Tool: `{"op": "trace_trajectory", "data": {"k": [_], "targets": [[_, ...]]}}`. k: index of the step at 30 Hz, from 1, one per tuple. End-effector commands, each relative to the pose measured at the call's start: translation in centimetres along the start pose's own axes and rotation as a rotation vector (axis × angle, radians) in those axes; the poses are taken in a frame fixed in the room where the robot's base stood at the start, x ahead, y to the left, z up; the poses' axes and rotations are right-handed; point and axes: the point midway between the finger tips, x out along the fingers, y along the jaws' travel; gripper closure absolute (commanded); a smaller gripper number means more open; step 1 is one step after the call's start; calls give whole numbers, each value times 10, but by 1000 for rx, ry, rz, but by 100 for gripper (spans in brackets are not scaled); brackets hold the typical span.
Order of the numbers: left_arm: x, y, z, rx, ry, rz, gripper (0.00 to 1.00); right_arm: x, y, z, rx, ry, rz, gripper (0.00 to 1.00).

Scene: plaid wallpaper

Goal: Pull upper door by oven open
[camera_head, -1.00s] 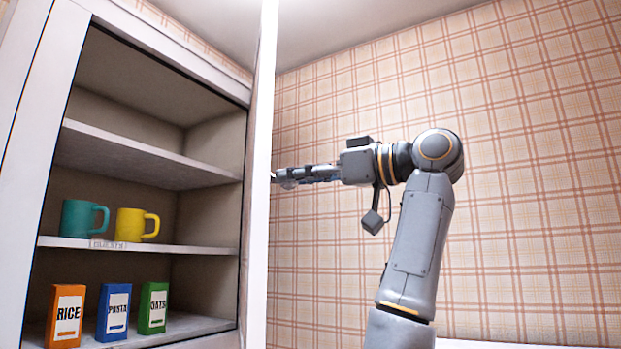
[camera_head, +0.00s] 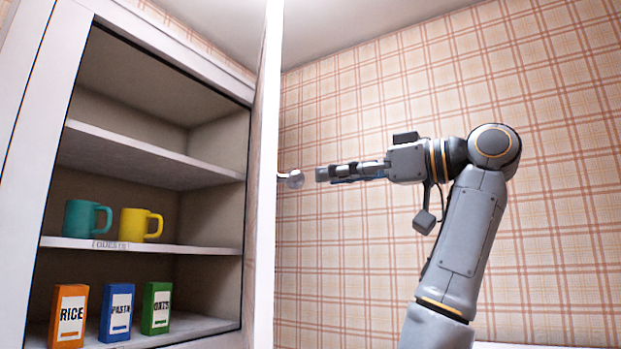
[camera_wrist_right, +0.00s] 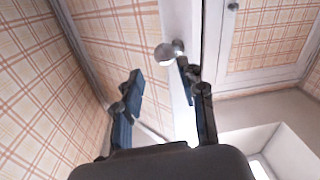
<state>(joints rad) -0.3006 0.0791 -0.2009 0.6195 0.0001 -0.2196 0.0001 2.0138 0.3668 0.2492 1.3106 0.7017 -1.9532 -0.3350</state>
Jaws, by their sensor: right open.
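The upper cabinet door (camera_head: 267,175) stands wide open, seen nearly edge-on as a white strip at the right side of the cabinet. Its round metal knob (camera_head: 294,179) sticks out to the right from the door. My right gripper (camera_head: 322,174) is to the right of the knob, at about its height, with a small gap between them. In the wrist view the two fingers are spread and empty, and the knob (camera_wrist_right: 167,53) shows beyond the fingertips, near the right finger. The left gripper is not in view.
The open cabinet (camera_head: 150,160) holds a teal mug (camera_head: 82,218) and a yellow mug (camera_head: 136,224) on the middle shelf. Rice (camera_head: 68,315), pasta (camera_head: 117,312) and oats (camera_head: 156,307) boxes stand below. Another door with a knob (camera_wrist_right: 233,6) shows in the wrist view.

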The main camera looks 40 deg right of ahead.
Motion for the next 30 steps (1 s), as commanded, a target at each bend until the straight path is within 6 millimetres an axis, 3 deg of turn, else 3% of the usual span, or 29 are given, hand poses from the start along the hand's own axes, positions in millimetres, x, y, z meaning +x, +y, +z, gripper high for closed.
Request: {"op": "trace_trajectory", "data": {"k": [3, 10, 30], "targets": [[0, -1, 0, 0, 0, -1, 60, -29, 3, 0, 0, 3, 6, 60], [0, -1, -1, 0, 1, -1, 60, -59, 3, 0, 0, 3, 5, 60], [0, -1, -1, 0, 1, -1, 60, -65, 3, 0, 1, 3, 1, 60]]}}
